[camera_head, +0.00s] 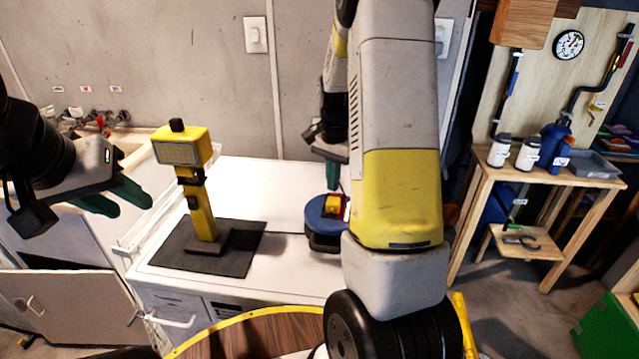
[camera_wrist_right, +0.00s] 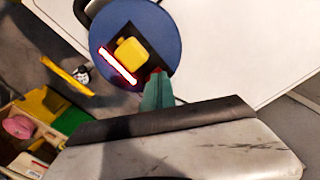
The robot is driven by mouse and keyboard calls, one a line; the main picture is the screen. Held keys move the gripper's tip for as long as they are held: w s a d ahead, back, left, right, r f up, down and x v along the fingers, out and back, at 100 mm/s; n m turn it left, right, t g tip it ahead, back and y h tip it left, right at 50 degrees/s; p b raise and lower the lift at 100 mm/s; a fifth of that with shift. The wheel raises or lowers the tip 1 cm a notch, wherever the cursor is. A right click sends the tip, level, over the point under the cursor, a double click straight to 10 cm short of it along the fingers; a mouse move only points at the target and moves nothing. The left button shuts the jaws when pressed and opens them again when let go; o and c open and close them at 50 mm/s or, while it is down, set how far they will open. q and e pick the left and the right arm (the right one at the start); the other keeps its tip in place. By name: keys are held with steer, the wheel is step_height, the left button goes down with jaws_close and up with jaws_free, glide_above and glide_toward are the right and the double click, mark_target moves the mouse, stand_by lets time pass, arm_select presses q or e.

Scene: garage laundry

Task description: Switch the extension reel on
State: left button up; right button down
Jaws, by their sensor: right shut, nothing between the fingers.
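The extension reel (camera_head: 322,238) is a blue round drum on the white worktop, partly hidden by my right arm in the head view. In the right wrist view the reel (camera_wrist_right: 108,25) shows its blue face, a yellow block (camera_wrist_right: 131,52) on a dark panel, and a bright white bar with a red glow (camera_wrist_right: 117,66). My right gripper (camera_head: 332,183) is shut and empty, its green tips pointing down at the reel. In the wrist view its tips (camera_wrist_right: 157,88) are beside the dark panel's edge; contact is unclear. My left gripper (camera_head: 122,197) is open and empty, left of the worktop.
A yellow work lamp (camera_head: 203,215) stands on a dark mat (camera_head: 240,262) left of the reel. A white worktop (camera_head: 262,183) lies around them. A wall switch (camera_head: 255,35) is behind. A wooden bench (camera_head: 540,185) with bottles stands at the right. A round wooden top (camera_head: 260,335) is in front.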

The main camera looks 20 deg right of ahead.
steer(key=shift+r, duration=2.8)
steer(key=s+a+r+n+t+y, duration=0.25)
steer(key=s+a+r+n, duration=0.4)
steer(key=s+r, duration=0.4)
steer(key=s+a+r+n+t, duration=0.1)
steer(key=s+a+n+t, duration=0.1)
steer(key=s, duration=0.4)
steer(key=s+a+r+n+t, duration=0.1)
steer(key=s+a+r+n, duration=0.1)
steer(key=s, duration=0.3)
steer(key=shift+s+a+n+t, duration=0.35)
steer(key=shift+a+n, duration=0.3)
steer(key=shift+a, duration=0.25)
